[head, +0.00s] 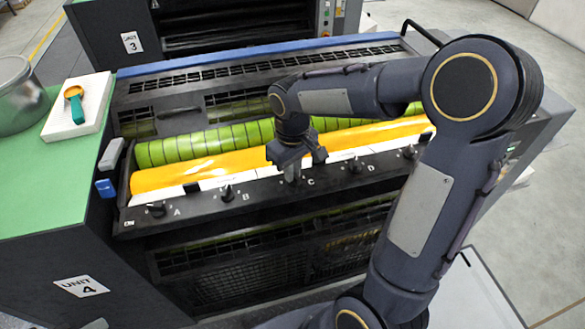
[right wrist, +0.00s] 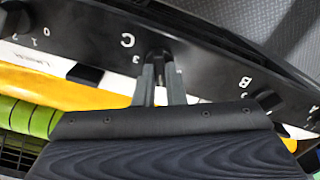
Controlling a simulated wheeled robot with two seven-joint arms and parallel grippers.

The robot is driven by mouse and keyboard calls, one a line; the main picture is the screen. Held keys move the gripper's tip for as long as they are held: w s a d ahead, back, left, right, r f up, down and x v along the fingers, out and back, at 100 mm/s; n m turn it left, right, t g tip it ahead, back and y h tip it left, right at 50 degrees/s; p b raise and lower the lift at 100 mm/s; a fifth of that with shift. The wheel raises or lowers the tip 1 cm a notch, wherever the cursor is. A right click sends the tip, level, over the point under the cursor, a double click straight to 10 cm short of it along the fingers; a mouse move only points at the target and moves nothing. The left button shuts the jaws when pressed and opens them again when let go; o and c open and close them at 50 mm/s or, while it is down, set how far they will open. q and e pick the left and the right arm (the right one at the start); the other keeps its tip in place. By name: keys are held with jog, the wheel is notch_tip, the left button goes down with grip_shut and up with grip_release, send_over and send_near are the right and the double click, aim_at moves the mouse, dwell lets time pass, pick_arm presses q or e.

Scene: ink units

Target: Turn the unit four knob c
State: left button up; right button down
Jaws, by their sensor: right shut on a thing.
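The unit four panel (head: 250,197) is a black strip along the front of the machine, with knobs lettered A, B, C and D. My right gripper (head: 291,178) reaches down to the knob beside the letter C. In the right wrist view its two fingers (right wrist: 160,85) are shut on knob C (right wrist: 158,56), one on each side. The fingers hide most of the knob, so its pointer direction is hard to tell. My left gripper is not in view.
Knobs A (head: 157,210), B (head: 228,193) and D (head: 355,166) stand on the same strip. A yellow roller (head: 215,170) and a green roller (head: 200,146) lie behind it. A white block with a teal-handled tool (head: 74,98) and a metal pot (head: 20,95) sit on the green top at left.

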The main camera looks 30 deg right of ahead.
jog(key=c, duration=1.5)
grip_release()
jog(key=shift+r, duration=0.1)
notch_tip(320, 180, up, 8)
jog(key=shift+f, duration=0.15)
